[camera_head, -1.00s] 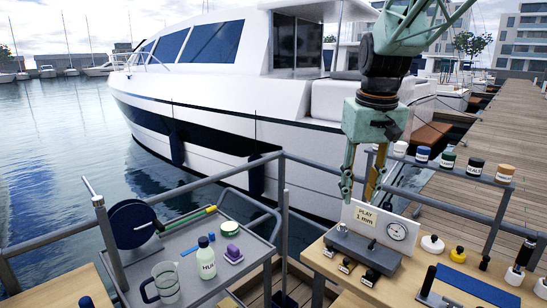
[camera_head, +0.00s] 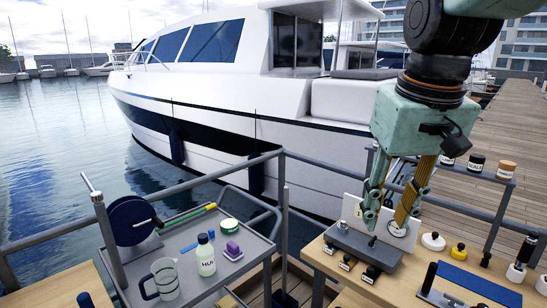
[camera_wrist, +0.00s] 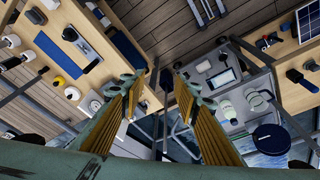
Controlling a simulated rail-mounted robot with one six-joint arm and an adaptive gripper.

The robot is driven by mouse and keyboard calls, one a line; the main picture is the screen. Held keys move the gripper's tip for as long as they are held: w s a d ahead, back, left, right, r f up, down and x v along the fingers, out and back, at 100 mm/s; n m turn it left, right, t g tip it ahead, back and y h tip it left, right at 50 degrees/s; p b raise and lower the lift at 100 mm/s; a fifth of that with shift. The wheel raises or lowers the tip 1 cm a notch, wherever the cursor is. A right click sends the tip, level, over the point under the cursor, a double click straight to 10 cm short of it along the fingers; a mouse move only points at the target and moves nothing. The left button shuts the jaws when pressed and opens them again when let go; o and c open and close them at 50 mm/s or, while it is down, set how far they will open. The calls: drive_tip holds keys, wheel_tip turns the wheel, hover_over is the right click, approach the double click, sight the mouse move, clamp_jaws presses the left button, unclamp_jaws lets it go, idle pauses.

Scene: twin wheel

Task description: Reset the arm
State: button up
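My gripper (camera_head: 388,222) hangs from my pale green arm at the right of the head view, fingers pointing down. Its two fingers stand apart with nothing between them, so it is open and empty. In the wrist view the gripper (camera_wrist: 162,78) also shows open, yellow-padded fingers either side of a clear gap over the floor planks.
The right wooden bench holds a blue mat (camera_head: 478,284), a yellow-topped bottle (camera_head: 458,252) and a white one (camera_head: 433,241). Railings (camera_head: 285,205) stand behind.

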drive_tip(key=s+f+b, duration=0.1)
drive_tip(key=s+f, duration=0.1)
drive_tip(key=s, duration=0.8)
drive_tip(key=s+f+t, duration=0.1)
drive_tip(key=s+f, duration=0.2)
drive_tip(key=s, duration=0.8)
drive_tip(key=shift+a+f+m+b, duration=0.2)
drive_tip(key=shift+f+m+b, duration=0.1)
drive_tip(key=shift+f+b, duration=0.1)
drive_tip(key=shift+r, duration=0.1)
idle(1.1)
